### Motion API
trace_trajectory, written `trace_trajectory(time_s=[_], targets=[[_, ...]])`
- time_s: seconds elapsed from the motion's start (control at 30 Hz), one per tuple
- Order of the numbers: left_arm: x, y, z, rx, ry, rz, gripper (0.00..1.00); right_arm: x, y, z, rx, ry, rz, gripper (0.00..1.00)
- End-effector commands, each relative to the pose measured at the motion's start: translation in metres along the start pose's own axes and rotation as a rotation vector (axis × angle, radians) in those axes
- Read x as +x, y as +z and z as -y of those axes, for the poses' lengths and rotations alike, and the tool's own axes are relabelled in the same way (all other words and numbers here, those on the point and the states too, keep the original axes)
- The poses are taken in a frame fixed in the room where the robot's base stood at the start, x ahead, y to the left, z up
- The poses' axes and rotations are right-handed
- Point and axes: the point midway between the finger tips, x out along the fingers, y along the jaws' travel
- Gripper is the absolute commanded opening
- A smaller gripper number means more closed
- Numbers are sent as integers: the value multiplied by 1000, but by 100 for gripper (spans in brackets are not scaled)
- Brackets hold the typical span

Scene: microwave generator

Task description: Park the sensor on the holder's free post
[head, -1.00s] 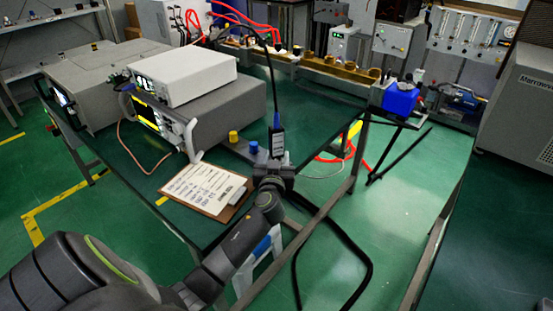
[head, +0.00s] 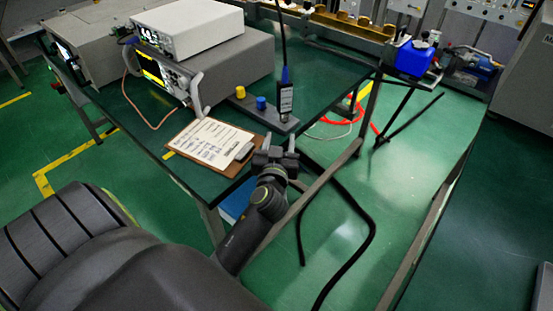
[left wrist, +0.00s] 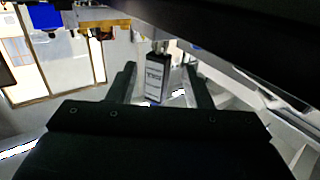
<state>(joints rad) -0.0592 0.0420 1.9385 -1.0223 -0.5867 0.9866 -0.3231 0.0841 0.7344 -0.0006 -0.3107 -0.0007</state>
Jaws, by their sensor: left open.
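The sensor (head: 285,101) is a dark upright block with a pale label and a blue collar. A black cable rises from its top. It stands at the right end of the grey holder (head: 267,117), beside a blue cap (head: 262,103) and a yellow cap (head: 240,92). Its underside is hidden, so its seating cannot be told. My left gripper (head: 281,146) is open and empty on the near side of the sensor, with a gap between. In the left wrist view the sensor (left wrist: 154,78) shows between the spread fingers (left wrist: 162,72), beyond them. My right gripper is out of view.
A clipboard (head: 192,141) with paper lies on the green table left of the gripper. Instruments (head: 199,32) with a handle stand behind it. The table edge runs close by the gripper.

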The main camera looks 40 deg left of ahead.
Motion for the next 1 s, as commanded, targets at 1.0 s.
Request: trace_trajectory(time_s=[1.0], targets=[[-50, 7, 0, 9, -26, -1, 44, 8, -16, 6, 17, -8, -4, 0]])
